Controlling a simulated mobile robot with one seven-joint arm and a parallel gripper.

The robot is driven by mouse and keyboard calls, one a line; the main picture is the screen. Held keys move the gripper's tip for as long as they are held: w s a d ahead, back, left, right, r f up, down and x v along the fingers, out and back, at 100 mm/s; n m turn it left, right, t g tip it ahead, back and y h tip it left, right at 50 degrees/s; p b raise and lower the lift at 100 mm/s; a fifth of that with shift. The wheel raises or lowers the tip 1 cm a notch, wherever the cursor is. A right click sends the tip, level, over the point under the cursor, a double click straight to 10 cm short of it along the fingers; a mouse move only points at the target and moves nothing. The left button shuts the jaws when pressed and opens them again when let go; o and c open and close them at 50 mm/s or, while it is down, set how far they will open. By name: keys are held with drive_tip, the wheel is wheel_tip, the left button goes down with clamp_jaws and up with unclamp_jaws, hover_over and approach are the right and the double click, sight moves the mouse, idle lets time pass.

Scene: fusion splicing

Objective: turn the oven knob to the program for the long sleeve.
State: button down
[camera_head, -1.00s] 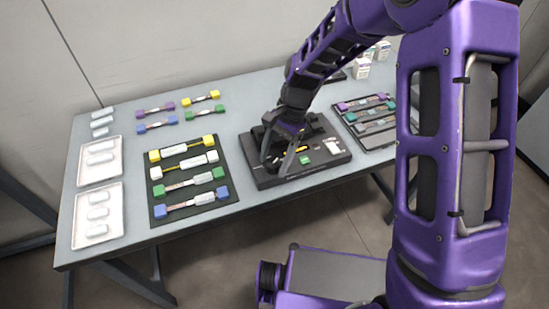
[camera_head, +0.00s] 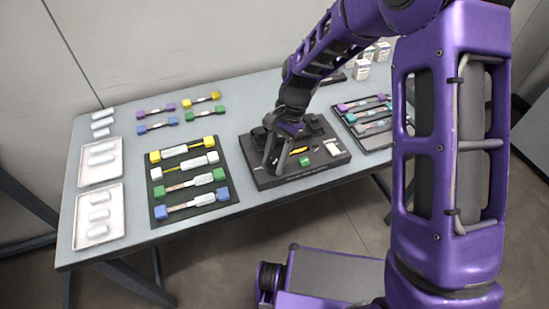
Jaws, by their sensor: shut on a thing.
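My gripper (camera_head: 275,166) points down at the left half of the black splicing unit (camera_head: 325,174), close to its front edge. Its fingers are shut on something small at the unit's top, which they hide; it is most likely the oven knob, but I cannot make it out. A green square (camera_head: 305,161) and a white piece (camera_head: 332,148) show on the unit, right of the fingers. Any program marks are too small to read.
A black mat (camera_head: 158,218) with several splices with coloured ends lies left of the unit. Two white trays (camera_head: 77,235) (camera_head: 84,181) stand at the far left. Another rack (camera_head: 362,143) is at the right, with small white boxes (camera_head: 363,67) behind. Bare tabletop shows between the mat and the trays.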

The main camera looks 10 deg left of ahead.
drive_tip(key=n+h, duration=0.1)
drive_tip(key=n, duration=0.1)
drive_tip(key=n+p, duration=0.1)
drive_tip(key=n, duration=0.2)
drive_tip(key=shift+a+r+g+h+p, duration=0.1)
drive_tip(key=shift+a+g+h+p, duration=0.1)
drive_tip(key=shift+g+h+p, duration=0.15)
drive_tip(key=n+h, duration=0.2)
drive_tip(key=n, duration=0.2)
drive_tip(key=shift+a+n+p, duration=0.1)
drive_tip(key=shift+n+p, duration=0.2)
drive_tip(key=shift+n, duration=0.1)
drive_tip(key=shift+w, duration=0.1)
drive_tip(key=shift+c, duration=2.3)
unclamp_jaws()
drive_tip(key=p+v, duration=0.1)
drive_tip(key=v, duration=1.6)
drive_tip(key=shift+r, duration=0.2)
drive_tip(key=shift+s+a, duration=0.1)
drive_tip(key=shift+s, duration=0.15)
